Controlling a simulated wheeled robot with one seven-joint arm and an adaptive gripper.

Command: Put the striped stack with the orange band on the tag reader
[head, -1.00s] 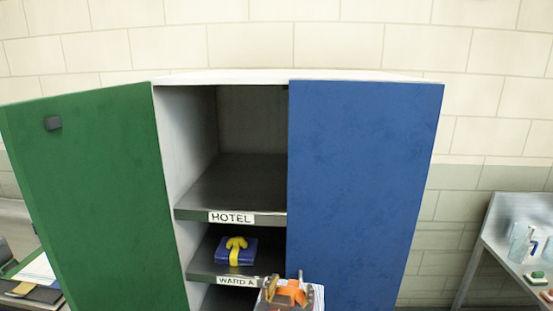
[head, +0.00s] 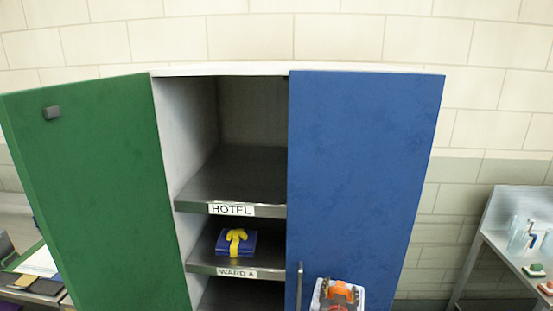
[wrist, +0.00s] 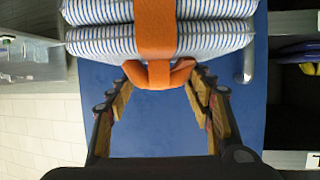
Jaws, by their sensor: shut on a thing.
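The striped stack (wrist: 95,42) is blue and white, folded in layers, with an orange band (wrist: 155,25) around it. In the wrist view my gripper (wrist: 162,73) is shut on the band's orange knot, with the stack hanging from it. In the head view the stack (head: 319,295) shows at the bottom edge in front of the blue door, with my gripper (head: 341,290) over it. The stack's lower part is cut off there. I cannot make out a tag reader in either view.
A cabinet has an open green door (head: 95,190) at left and a blue door (head: 365,170) with a handle (head: 299,285). A blue pack with a yellow band (head: 235,242) lies on the WARD A shelf (head: 205,262). A side table (head: 492,238) at right holds bottles and small items.

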